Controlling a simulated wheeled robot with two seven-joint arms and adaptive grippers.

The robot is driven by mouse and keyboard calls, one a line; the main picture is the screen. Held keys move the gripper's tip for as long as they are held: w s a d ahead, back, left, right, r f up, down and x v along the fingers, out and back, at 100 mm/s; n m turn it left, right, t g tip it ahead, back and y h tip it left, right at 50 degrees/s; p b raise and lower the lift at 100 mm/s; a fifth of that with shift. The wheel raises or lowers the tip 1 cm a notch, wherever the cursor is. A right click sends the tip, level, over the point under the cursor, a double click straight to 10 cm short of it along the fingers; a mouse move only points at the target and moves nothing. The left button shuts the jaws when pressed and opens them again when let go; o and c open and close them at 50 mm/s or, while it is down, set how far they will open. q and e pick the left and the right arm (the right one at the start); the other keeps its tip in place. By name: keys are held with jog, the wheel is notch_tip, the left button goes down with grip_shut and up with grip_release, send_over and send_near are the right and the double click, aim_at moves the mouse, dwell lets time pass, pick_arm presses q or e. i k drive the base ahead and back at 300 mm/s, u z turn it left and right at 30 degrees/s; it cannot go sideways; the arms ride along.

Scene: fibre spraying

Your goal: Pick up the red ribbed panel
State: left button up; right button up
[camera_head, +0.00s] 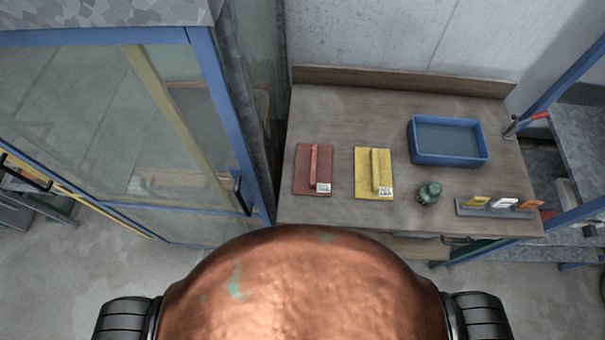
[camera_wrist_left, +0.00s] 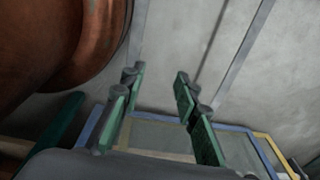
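The red ribbed panel (camera_head: 303,170) lies flat on the left part of the wooden table (camera_head: 340,105) in the head view. It has a raised rib along its middle and a white label at its lower right corner. My left gripper (camera_wrist_left: 158,78) shows only in the left wrist view, its two green fingers apart with nothing between them. It is away from the panel, facing a grey surface and a blue frame. My right gripper is in neither view.
A yellow ribbed panel (camera_head: 364,182) lies right of the red one. A blue tray (camera_head: 448,160), a small green jar (camera_head: 428,193) and a rack with coloured cards (camera_head: 500,209) stand farther right. A blue-framed glass door (camera_head: 222,120) stands close to the table's left side.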

aim_at(313, 163)
jog(key=u, duration=0.6)
jog(key=k, duration=0.7)
jog(key=u, duration=0.55)
jog(key=k, duration=0.8)
jog(key=z, duration=0.25)
